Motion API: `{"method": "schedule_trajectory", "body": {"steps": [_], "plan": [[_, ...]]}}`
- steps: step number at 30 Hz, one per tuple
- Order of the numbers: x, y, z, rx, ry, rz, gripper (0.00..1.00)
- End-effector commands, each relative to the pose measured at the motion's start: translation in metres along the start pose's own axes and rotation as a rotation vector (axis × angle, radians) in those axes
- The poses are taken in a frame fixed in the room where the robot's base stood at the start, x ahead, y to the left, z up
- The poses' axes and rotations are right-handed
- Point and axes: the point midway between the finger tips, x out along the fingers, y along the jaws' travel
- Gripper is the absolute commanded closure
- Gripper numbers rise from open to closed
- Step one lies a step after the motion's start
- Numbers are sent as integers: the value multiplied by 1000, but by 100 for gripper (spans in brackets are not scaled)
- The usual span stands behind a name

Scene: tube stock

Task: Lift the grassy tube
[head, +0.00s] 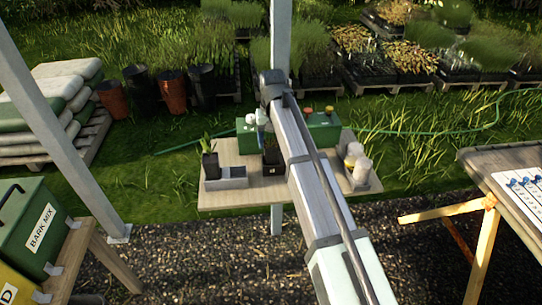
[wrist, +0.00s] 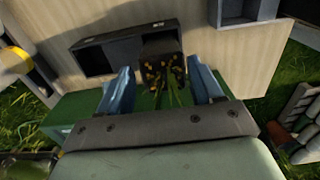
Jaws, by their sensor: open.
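In the head view, a dark square tube (head: 271,169) with a thin green plant stands near the middle of the small wooden table, just left of my arm. In the wrist view, a plant with thin green stems and yellow-brown tips (wrist: 165,72) shows between my two blue fingers, its tube in the end of a dark rack (wrist: 98,47). My gripper (wrist: 161,86) is open, with a finger on each side of the plant; I cannot tell whether they touch it. Another dark tube (head: 210,167) with broader, grass-like leaves stands at the table's left. Which tube is the grassy one is not certain.
A grey holder (head: 233,178) stands beside the left tube. Green boxes (head: 324,129) stand along the table's back edge. Cups with yellow and white parts (head: 361,168) stand in a tray at the right. The table's front strip (head: 237,200) is bare.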

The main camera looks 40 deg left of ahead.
Motion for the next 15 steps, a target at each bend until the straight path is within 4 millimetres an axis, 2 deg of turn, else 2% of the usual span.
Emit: {"method": "schedule_trajectory", "body": {"steps": [5, 15], "plan": [[10, -1, -1, 0, -2, 0, 34], [50, -3, -3, 0, -1, 0, 34]]}}
